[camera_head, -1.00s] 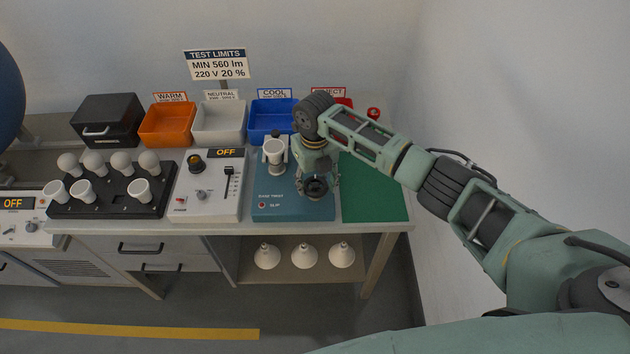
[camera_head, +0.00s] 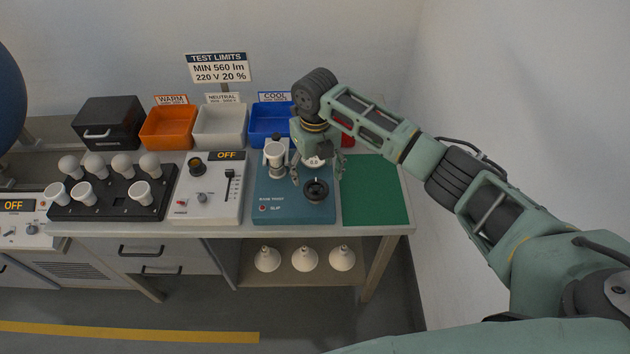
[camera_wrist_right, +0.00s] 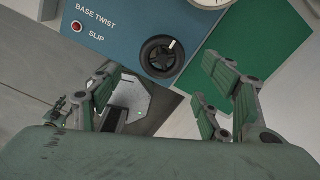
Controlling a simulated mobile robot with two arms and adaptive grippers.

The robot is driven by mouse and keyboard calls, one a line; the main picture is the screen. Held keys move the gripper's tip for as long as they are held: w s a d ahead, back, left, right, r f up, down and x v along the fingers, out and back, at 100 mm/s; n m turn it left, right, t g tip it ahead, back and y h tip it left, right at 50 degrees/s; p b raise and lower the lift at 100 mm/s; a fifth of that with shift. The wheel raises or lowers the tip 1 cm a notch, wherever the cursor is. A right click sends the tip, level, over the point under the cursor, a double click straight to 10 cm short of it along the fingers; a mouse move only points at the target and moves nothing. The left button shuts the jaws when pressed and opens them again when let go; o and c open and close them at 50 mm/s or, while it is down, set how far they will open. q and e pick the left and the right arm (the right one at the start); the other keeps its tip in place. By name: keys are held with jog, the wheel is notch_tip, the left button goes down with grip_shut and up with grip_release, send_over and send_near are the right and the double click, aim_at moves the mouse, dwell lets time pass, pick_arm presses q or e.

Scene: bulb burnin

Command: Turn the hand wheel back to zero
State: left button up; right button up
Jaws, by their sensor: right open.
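The hand wheel (camera_head: 316,190) is a black round knob on the blue base twist box (camera_head: 275,207). In the right wrist view the wheel (camera_wrist_right: 161,57) shows spokes and a white mark at its upper right. My right gripper (camera_head: 318,176) is open and empty, just above and behind the wheel in the head view. A white cup-shaped holder (camera_head: 274,153) stands on the box, left of the gripper. My left gripper is not in view.
A green mat (camera_head: 375,190) lies right of the box. A grey OFF panel (camera_head: 208,208) with a slider stands left, beside a black rack (camera_head: 110,204) of bulbs. Orange (camera_head: 167,128), grey (camera_head: 220,126) and blue (camera_head: 266,125) bins stand behind.

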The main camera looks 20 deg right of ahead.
aim_at(315, 188)
notch_tip(315, 188, up, 6)
dwell(0.7)
